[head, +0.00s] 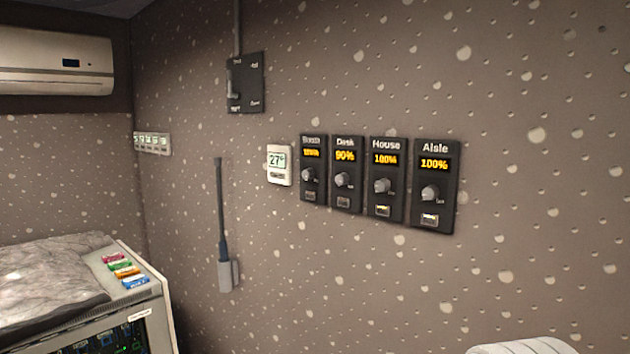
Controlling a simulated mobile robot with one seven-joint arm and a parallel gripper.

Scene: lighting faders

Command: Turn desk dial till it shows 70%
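The Desk panel (346,174) is a dark upright module on the speckled wall, second from the left in a row of similar panels. Its orange display (345,156) reads 90%. The desk dial (342,180) is a grey round knob below the display, with a small button (343,202) under it. Nothing touches the dial. My gripper is not in view.
A panel with a blurred name (313,168) is left of Desk; House (386,180) and Aisle (434,186), both at 100%, are right. A cabinet (150,290) stands lower left.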

